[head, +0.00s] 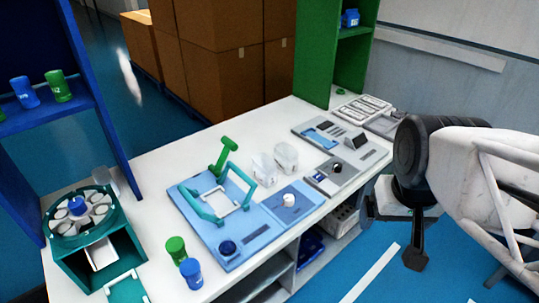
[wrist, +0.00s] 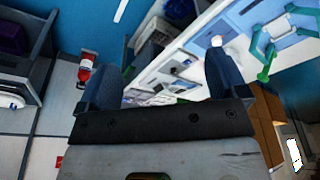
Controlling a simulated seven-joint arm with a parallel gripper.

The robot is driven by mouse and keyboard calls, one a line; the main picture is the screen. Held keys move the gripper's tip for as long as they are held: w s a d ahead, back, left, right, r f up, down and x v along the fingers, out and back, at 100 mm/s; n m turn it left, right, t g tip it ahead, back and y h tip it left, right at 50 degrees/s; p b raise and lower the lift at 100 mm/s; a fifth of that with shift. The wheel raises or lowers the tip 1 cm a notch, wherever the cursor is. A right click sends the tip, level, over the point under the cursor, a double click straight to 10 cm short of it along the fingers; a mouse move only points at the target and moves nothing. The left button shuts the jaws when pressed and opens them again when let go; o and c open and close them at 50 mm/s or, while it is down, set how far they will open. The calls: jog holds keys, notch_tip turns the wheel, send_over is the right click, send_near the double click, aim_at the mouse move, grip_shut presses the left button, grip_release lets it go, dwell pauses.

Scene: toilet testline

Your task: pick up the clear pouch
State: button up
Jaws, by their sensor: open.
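Two clear, whitish pouch-like items stand close together on the white bench in the head view, behind the blue plates: one on the right (head: 286,156) and one on the left (head: 264,168). I cannot tell for sure which is the clear pouch. My gripper (head: 392,236) hangs off the front right side of the bench, over the blue floor, well apart from both. In the wrist view my gripper (wrist: 160,82) has its two dark fingers spread wide with nothing between them. I cannot make out the pouches in the wrist view.
A blue fixture (head: 222,245) with a green clamp frame (head: 206,208) stands left of the pouches. Grey devices (head: 335,172) stand to their right. A green carousel (head: 85,217), a green bottle (head: 176,248) and a blue bottle (head: 191,272) are at the left end.

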jog(key=w+a+n, duration=0.1)
jog(key=w+a, duration=0.1)
jog(key=w, duration=0.5)
jog(key=w+a+n, duration=0.1)
jog(key=w+a, duration=0.2)
jog(key=w, duration=0.4)
jog(key=n+g, duration=0.3)
jog(key=n, duration=0.3)
send_over(264, 166)
jog(key=f, duration=2.2)
jog(key=shift+s+d+f, duration=0.1)
jog(key=shift+s+d, duration=0.05)
jog(key=shift+s, duration=0.05)
jog(key=shift+w+a+f, duration=0.15)
jog(key=shift+a+f, duration=0.05)
jog(key=shift+f, duration=0.05)
jog(key=shift+f, duration=0.1)
jog(key=shift+f, duration=1.15)
jog(key=shift+f, duration=0.15)
